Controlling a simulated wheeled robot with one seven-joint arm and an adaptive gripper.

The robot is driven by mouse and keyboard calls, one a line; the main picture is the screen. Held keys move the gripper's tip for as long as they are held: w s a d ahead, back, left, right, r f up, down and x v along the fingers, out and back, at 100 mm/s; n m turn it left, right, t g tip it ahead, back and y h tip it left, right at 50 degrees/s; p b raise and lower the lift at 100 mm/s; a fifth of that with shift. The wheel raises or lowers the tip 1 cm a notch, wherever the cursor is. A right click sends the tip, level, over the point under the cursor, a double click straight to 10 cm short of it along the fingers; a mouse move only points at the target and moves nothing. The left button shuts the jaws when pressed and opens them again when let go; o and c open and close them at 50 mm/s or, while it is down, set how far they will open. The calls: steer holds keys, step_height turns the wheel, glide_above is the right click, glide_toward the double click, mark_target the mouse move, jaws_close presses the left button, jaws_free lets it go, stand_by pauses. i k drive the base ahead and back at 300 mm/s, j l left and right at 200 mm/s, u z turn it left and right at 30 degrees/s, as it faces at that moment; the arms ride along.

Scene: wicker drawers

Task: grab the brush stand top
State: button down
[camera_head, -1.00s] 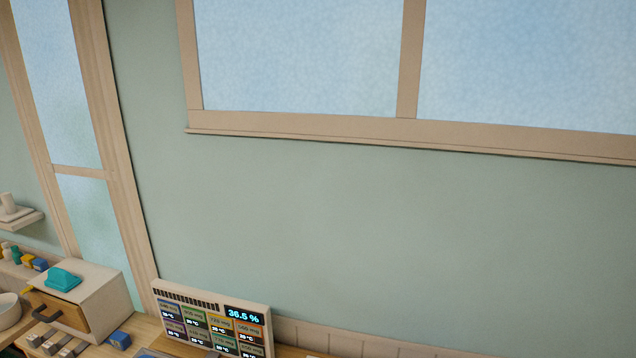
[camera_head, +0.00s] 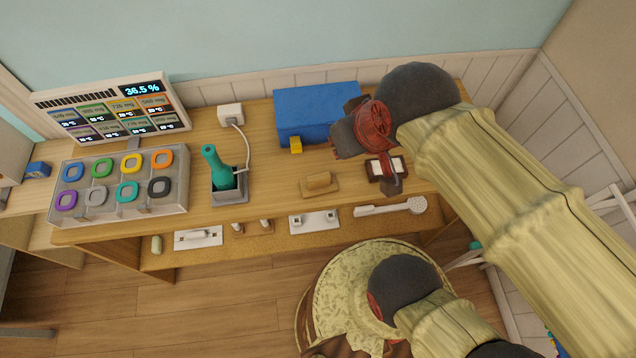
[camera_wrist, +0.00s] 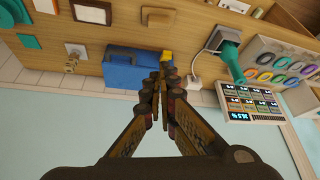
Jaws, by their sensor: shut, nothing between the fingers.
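A teal brush-like handle (camera_head: 214,164) leans upright in a grey square stand (camera_head: 230,186) left of centre on the wooden table. A white cable runs from the stand to a plug. Which part is the brush stand top I cannot tell for sure. The wrist view, upside down, shows the teal handle (camera_wrist: 231,62) and the grey stand (camera_wrist: 223,38) right of the fingers. My gripper (camera_head: 392,186) is at the table's right side, well right of the stand. In the wrist view my gripper (camera_wrist: 166,60) has its fingertips together and empty, overlapping the blue box in the picture.
A blue box (camera_head: 298,106) with a yellow block (camera_head: 296,145) stands between my gripper and the stand. A tray (camera_head: 150,208) of coloured rings and a display panel (camera_head: 110,104) lie left. A tan block (camera_head: 319,183) is on the table. A lower shelf holds white items.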

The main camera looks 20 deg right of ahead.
mark_target(325, 182)
steer(key=j+z, duration=0.15)
steer(key=z, duration=0.35)
steer(key=k+j+z, duration=0.15)
steer(key=j, duration=0.2)
steer(key=k+j+z, duration=0.2)
steer(key=j, duration=0.15)
steer(key=j+z, duration=0.15)
steer(key=j, duration=0.2)
steer(key=k+j+z, duration=0.15)
steer(key=k+j, duration=0.1)
steer(key=j, duration=0.75)
